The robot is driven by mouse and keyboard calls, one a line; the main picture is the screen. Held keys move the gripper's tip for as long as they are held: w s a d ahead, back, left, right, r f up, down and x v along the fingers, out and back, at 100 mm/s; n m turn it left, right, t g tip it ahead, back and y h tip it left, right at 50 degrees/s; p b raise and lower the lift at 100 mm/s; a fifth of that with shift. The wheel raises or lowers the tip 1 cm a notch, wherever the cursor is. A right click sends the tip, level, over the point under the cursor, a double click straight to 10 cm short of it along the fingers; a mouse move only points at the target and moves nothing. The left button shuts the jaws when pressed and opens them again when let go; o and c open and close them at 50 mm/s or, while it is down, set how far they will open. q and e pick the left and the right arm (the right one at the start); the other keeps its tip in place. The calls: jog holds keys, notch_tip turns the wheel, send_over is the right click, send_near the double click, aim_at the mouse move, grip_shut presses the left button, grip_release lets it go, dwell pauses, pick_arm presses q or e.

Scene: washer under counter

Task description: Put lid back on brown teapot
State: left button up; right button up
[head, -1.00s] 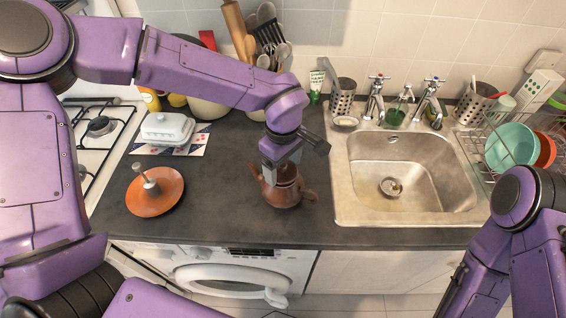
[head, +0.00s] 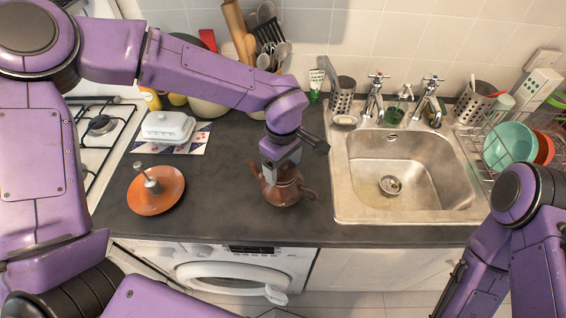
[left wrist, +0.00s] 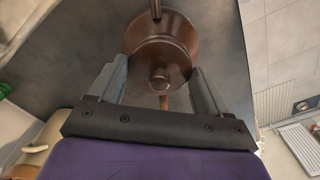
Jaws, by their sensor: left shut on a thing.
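The brown teapot (head: 285,194) stands upright on the dark counter, left of the sink, with its handle to the right and spout to the left. My left gripper (head: 275,168) is above its top, pointing down. In the left wrist view the brown lid (left wrist: 159,77) with its round knob lies between the fingers of my left gripper (left wrist: 162,75), which is shut on it. The teapot (left wrist: 163,27) is directly below. The gripper hides the lid in the head view, and I cannot tell whether it is fully seated. My right arm shows at lower right; its gripper is out of view.
An orange plate (head: 168,198) with a metal-handled item stands left of the teapot. A white butter dish (head: 168,127) is behind it. Utensils and pots line the wall. The sink (head: 400,165) is to the right. Counter around the teapot's front is clear.

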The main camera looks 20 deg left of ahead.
pick_arm(q)
jog(key=shift+p, duration=0.5)
dwell(0.4)
jog(key=o, duration=1)
notch_tip(320, 180, up, 2)
jog(key=p, duration=0.3)
jog(key=shift+r, duration=2.5)
grip_shut()
